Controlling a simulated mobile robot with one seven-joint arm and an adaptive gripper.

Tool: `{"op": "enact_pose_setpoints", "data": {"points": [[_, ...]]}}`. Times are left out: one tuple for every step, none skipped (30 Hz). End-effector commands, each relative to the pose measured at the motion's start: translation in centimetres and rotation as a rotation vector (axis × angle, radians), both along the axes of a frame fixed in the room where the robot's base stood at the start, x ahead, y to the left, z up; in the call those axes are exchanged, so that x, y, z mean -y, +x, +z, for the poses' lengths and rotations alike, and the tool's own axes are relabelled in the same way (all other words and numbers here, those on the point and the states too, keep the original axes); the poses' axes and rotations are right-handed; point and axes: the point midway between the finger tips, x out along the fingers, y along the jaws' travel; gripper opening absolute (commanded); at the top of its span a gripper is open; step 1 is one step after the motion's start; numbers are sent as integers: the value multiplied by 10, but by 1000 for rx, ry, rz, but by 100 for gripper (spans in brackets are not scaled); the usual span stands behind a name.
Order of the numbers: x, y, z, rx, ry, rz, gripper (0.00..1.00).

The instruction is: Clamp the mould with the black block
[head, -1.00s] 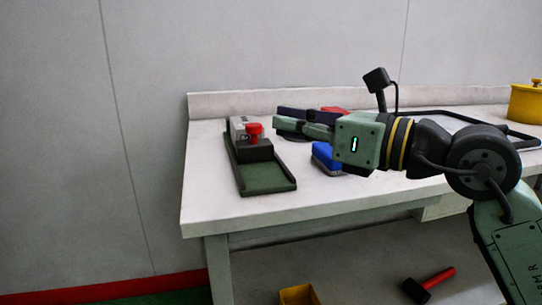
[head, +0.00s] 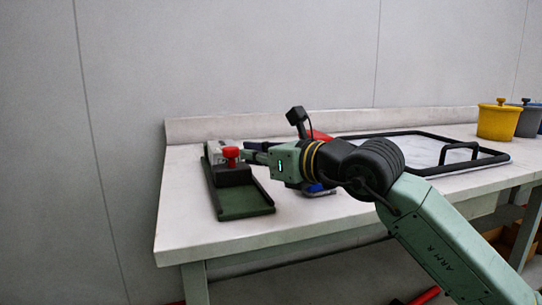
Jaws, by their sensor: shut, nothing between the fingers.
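The black block (head: 234,174), with a red knob (head: 231,153) on top, sits in a dark green tray-like base (head: 245,204) at the left of the table. A grey mould (head: 219,150) lies in the far part of the base, behind the block; whether the two touch I cannot tell. My gripper (head: 256,155) is shut and empty, at the right of the red knob and pointing left. Whether the fingertips touch the knob or the block is unclear. A blue thing (head: 316,188) shows partly under my wrist.
A black-framed tray (head: 409,149) lies on the right of the table (head: 300,226). A yellow pot (head: 497,122) and a grey-blue pot (head: 528,122) stand at the far right. A red thing (head: 318,135) is behind my wrist. The table front is clear.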

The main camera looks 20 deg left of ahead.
Motion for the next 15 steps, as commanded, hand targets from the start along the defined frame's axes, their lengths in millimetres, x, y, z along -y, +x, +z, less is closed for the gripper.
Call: {"op": "enact_pose_setpoints", "data": {"points": [[-5,2,0,0,0,2,0],[-7,3,0,0,0,1,0],[-8,5,0,0,1,0,0],[-9,5,-1,1,2,0,0],[-10,6,-1,0,2,0,0],[-11,6,-1,0,2,0,0],[-11,6,-1,0,2,0,0],[-11,6,-1,0,2,0,0],[-11,6,-1,0,2,0,0],[-11,6,-1,0,2,0,0],[-11,6,-1,0,2,0,0],[-11,6,-1,0,2,0,0],[-11,6,-1,0,2,0,0],[-11,6,-1,0,2,0,0],[-11,6,-1,0,1,0,0]]}}
